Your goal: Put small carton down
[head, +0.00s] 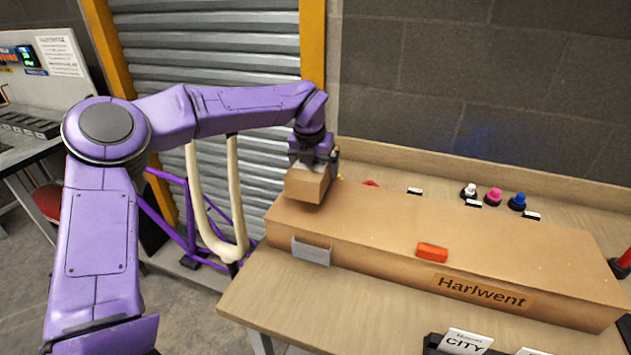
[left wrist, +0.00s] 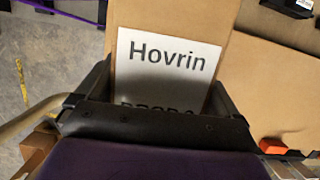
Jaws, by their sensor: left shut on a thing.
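My left gripper (head: 312,163) is shut on a small brown carton (head: 306,186). It holds the carton over the left end of a long brown box (head: 420,235) marked Harlwent on the table. In the left wrist view the carton (left wrist: 228,15) lies between the fingers of the gripper (left wrist: 155,95). Its white label reads Hovrin, and the lower line is partly hidden by the gripper. I cannot tell whether the carton's underside touches the box top. My right gripper is not in view.
A card holder (head: 465,344) is at the table (head: 285,305) front. The box top right of the carton is clear.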

